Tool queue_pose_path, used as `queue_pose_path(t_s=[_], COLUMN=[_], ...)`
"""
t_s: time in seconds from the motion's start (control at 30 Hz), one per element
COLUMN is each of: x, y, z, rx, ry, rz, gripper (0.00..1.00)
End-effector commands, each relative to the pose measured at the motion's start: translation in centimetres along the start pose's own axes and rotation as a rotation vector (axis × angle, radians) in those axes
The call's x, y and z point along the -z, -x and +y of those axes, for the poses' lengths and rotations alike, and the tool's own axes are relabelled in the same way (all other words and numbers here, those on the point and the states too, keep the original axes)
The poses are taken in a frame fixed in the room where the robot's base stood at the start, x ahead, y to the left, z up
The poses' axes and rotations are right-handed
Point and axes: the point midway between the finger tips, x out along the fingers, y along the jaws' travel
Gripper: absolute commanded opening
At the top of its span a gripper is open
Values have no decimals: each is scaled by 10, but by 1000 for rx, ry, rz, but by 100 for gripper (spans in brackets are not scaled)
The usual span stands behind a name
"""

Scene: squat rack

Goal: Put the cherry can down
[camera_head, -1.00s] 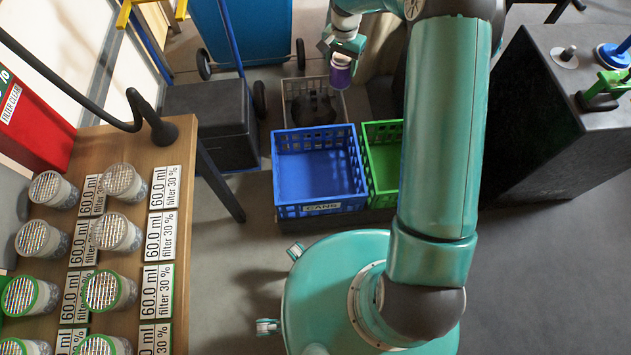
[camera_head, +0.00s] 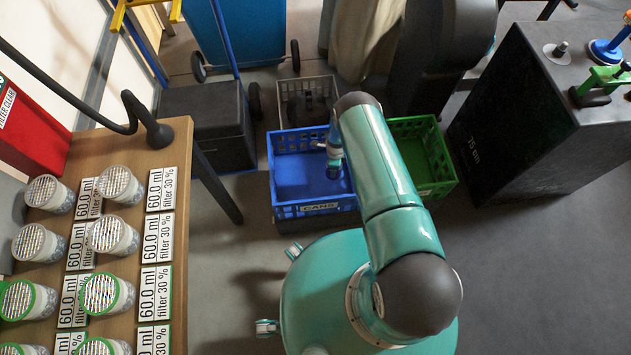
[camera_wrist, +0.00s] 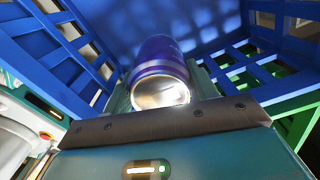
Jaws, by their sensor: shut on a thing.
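The cherry can (camera_wrist: 160,52) looks blue-purple with a silver end in the wrist view. My gripper (camera_head: 334,163) is shut on it, with the fingers along its sides. The crate's lattice walls surround the can in the wrist view (camera_wrist: 50,70). The can is mostly hidden in the head view, and I cannot tell whether it touches the crate floor.
A green crate (camera_head: 433,152) stands right of the blue one, partly behind my arm. A grey crate (camera_head: 318,88) with dark items is behind. A wooden table (camera_head: 181,140) with several cups is at left, a black box (camera_head: 525,130) at right.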

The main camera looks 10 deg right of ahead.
Motion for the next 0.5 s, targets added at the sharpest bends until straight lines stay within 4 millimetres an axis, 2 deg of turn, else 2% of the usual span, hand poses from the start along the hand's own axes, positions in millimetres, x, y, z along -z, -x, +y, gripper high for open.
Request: queue_pose_path(t_s=[0.3, 0.5], x=[2, 1], y=[-47, -62], z=[3, 2], rx=[0, 0], ry=[-9, -7], rz=[0, -1], gripper=[32, 32])
